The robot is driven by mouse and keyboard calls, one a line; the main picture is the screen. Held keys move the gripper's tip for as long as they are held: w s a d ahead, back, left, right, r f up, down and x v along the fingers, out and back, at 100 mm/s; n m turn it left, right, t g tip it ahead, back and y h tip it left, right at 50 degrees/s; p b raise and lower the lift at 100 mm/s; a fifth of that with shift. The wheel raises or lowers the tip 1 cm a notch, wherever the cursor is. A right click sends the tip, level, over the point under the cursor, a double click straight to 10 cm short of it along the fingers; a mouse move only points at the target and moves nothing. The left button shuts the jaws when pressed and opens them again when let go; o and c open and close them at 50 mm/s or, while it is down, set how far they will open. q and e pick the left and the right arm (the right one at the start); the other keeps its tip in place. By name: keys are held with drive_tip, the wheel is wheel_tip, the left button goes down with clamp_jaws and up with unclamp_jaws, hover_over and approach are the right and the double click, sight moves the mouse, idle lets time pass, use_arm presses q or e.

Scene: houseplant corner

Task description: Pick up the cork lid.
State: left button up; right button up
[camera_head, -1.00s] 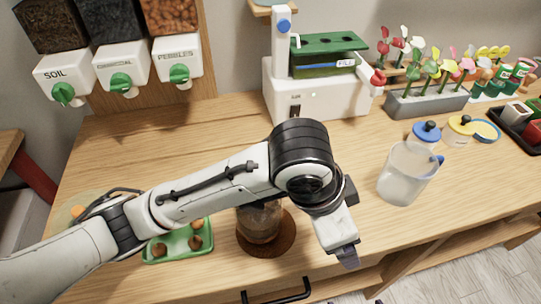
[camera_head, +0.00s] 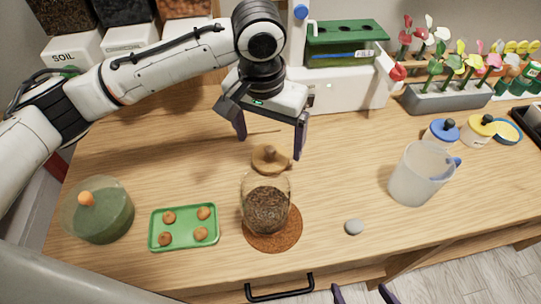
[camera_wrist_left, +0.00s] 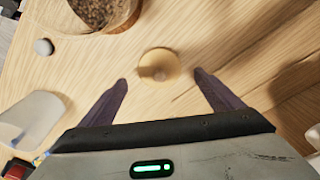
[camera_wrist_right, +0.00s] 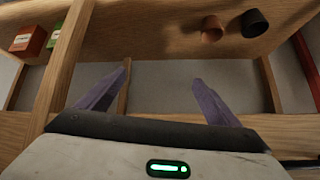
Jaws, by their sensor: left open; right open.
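The cork lid (camera_head: 270,158), a round tan disc with a knob, lies on the table just behind a glass jar (camera_head: 266,208) holding dark soil. It also shows in the left wrist view (camera_wrist_left: 159,65), between and beyond the fingertips. My left gripper (camera_head: 271,146) is open and empty, its fingers on either side of the lid's position and apart from it. Whether the fingertips are level with the lid is hard to tell. My right gripper (camera_head: 364,294) shows only its fingertips at the bottom edge; it is open and empty in the right wrist view (camera_wrist_right: 160,85).
The jar stands on a round cork mat (camera_head: 290,239). A green tray (camera_head: 184,239) with several brown balls and a green glass bowl (camera_head: 105,215) are to the left. A grey stone (camera_head: 354,226) and a clear pitcher (camera_head: 422,178) are to the right. A white machine (camera_head: 345,97) stands behind.

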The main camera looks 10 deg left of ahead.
sight(270, 150)
use_arm(q)
drive_tip(key=f, duration=0.4)
drive_tip(key=shift+w+f, duration=0.2)
drive_tip(key=shift+f, duration=0.15)
drive_tip(key=c, duration=1.1)
drive_tip(key=shift+r, duration=0.1)
